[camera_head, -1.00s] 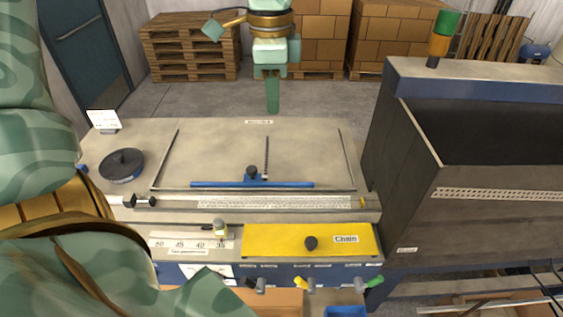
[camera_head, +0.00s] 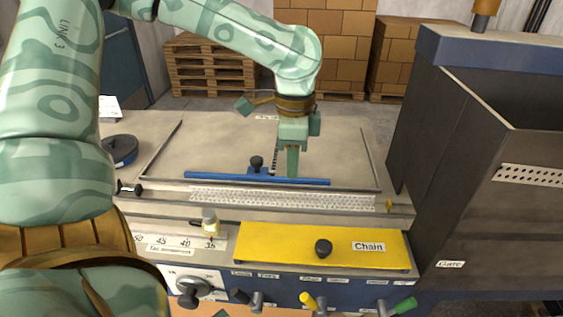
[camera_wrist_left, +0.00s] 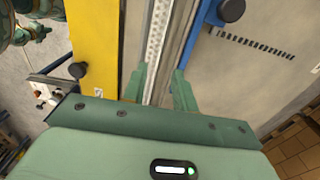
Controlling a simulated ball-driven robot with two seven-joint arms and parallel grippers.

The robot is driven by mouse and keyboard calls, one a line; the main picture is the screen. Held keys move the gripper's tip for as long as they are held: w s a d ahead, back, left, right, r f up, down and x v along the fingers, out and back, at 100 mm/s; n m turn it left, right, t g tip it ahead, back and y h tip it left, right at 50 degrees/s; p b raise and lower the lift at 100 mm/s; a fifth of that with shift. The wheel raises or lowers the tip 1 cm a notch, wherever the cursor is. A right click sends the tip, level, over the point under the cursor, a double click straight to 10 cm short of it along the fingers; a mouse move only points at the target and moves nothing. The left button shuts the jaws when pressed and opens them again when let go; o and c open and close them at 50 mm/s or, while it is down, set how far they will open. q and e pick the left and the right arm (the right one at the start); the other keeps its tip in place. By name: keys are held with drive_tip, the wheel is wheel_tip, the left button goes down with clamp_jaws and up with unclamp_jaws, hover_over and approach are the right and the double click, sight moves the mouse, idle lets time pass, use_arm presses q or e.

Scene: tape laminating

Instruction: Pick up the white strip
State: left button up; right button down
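The white strip (camera_head: 283,198) is a long perforated band lying flat along the machine's front rail, between the blue bar and the yellow cover. My left gripper (camera_head: 292,175) points down behind the strip in the head view, near the right part of the blue bar. In the left wrist view its two fingers (camera_wrist_left: 160,72) are apart, with nothing held between them. The strip (camera_wrist_left: 156,35) runs away beyond the gap between the fingertips; whether the fingers touch anything is unclear. My right gripper is not in view.
The blue bar (camera_head: 225,178) with a black knob lies just behind the strip. The yellow cover (camera_head: 285,247) with a black knob is in front. A tall dark metal box (camera_head: 455,170) stands at the right. A black disc (camera_head: 122,150) sits at the left.

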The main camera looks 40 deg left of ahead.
sight(280, 199)
use_arm(q)
wheel_tip(280, 199, down, 7)
drive_tip(key=shift+r+b, duration=0.1)
drive_tip(key=shift+b, duration=0.75)
drive_tip(key=shift+w+f, duration=0.1)
drive_tip(key=shift+f, duration=0.3)
drive_tip(key=shift+r, duration=0.1)
drive_tip(key=shift+c, duration=0.3)
clamp_jaws()
